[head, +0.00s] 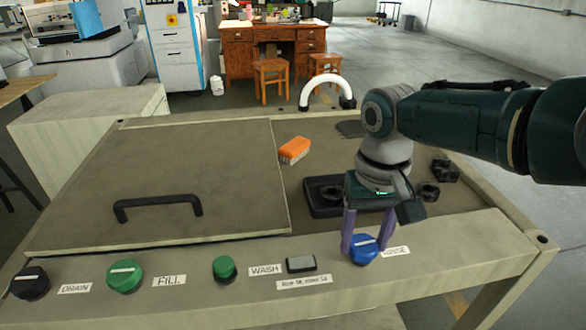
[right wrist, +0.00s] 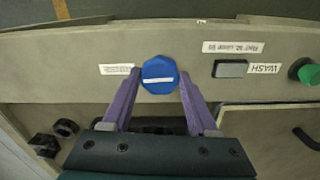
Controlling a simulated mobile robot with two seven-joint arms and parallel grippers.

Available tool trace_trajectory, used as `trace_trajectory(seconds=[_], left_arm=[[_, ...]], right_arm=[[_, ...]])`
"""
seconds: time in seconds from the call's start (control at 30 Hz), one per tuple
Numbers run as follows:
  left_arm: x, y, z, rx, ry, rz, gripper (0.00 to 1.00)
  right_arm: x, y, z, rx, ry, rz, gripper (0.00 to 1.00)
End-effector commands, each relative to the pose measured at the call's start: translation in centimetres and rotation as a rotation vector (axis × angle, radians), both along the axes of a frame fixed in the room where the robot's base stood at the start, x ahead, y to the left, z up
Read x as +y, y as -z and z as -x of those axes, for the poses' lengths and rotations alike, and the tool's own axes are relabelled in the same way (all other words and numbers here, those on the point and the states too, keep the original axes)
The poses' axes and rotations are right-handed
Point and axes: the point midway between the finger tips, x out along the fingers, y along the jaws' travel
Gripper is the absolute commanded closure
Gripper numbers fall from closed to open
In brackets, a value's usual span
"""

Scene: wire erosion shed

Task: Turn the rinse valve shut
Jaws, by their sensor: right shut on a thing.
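The rinse valve is a blue knob (head: 362,252) with a white line on top, at the right end of the front panel. A small label (head: 396,251) sits to its right. My right gripper (head: 367,243) reaches down from above, its two purple fingers shut on the knob's sides. The right wrist view shows the blue knob (right wrist: 159,75) between the fingertips (right wrist: 158,82), its white line running roughly along the panel. My left gripper is not in view.
Along the panel (head: 490,237) sit a black DRAIN knob (head: 30,283), a green FILL knob (head: 124,276), a green WASH knob (head: 224,268) and a grey button (head: 300,264). A lid with a black handle (head: 157,206), an orange brush (head: 294,150) and a black tray (head: 323,197) lie behind.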

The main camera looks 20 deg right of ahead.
Motion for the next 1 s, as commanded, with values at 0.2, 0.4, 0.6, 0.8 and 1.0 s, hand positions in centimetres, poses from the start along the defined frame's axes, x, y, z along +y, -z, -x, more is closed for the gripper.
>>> trace_trajectory(seconds=[0.2,0.4,0.6,0.8,1.0], left_arm=[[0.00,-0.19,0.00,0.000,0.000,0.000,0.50],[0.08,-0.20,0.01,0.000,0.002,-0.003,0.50],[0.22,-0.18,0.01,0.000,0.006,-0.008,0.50],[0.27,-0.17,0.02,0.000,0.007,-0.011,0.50],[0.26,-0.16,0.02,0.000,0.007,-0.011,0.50]], right_arm=[[0.03,-0.12,-0.07,-0.001,0.053,-0.001,0.96],[0.02,-0.11,-0.10,-0.003,0.068,-0.001,0.96],[0.01,-0.10,-0.11,-0.003,0.068,-0.001,0.96],[-0.01,-0.10,-0.10,-0.003,0.067,-0.001,0.28],[-0.02,-0.05,-0.07,-0.002,0.066,0.000,0.11]])
